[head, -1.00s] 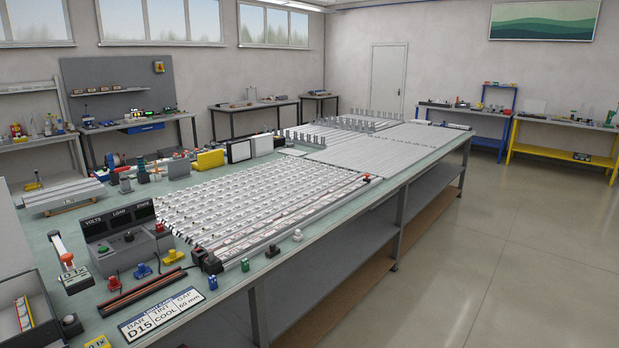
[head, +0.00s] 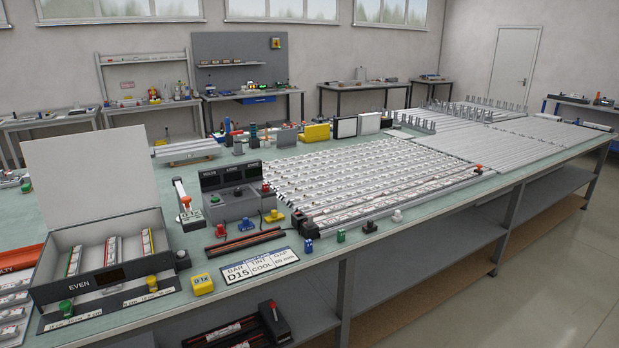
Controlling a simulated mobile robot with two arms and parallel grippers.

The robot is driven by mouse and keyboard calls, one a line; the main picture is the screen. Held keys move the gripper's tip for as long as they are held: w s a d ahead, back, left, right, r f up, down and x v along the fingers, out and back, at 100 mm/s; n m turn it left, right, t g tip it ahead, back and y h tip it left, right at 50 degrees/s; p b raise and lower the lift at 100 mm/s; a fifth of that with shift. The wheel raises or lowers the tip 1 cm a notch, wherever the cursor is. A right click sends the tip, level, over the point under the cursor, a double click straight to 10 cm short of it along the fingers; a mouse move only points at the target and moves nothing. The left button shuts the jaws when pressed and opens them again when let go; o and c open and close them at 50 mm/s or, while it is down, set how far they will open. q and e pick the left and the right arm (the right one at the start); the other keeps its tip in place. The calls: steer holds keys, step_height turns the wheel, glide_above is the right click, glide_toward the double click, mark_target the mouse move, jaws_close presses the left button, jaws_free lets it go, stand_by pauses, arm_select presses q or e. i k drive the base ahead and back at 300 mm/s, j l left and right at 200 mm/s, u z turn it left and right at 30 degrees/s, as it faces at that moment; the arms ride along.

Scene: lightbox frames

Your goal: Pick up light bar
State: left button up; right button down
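Several light bars lie on the long table. An open grey box (head: 108,285) marked EVEN, at the left, holds several slim bars (head: 112,250) with coloured edges. A large panel (head: 370,175) in the middle carries many rows of white strips. A card (head: 248,266) at the front edge reads BAR D15, TINT COOL, GAP 60 mm. Two dark red-lined rails (head: 243,242) lie behind the card. Below the table top, a dark tray (head: 200,337) holds white bars. I cannot tell which bar is the task's. Neither of my grippers is in view.
A grey control box (head: 232,205) with displays stands behind the rails. A yellow 0.1x block (head: 203,284) and small blue, green and white knobs line the front edge. A red-edged tray (head: 22,258) sits at far left. Floor at right is clear.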

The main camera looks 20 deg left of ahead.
mark_target(111, 249)
steer(key=u, duration=1.9)
steer(key=i+j, duration=0.15)
steer(key=j, duration=0.15)
steer(key=i+j, duration=0.1)
steer(key=j, duration=0.2)
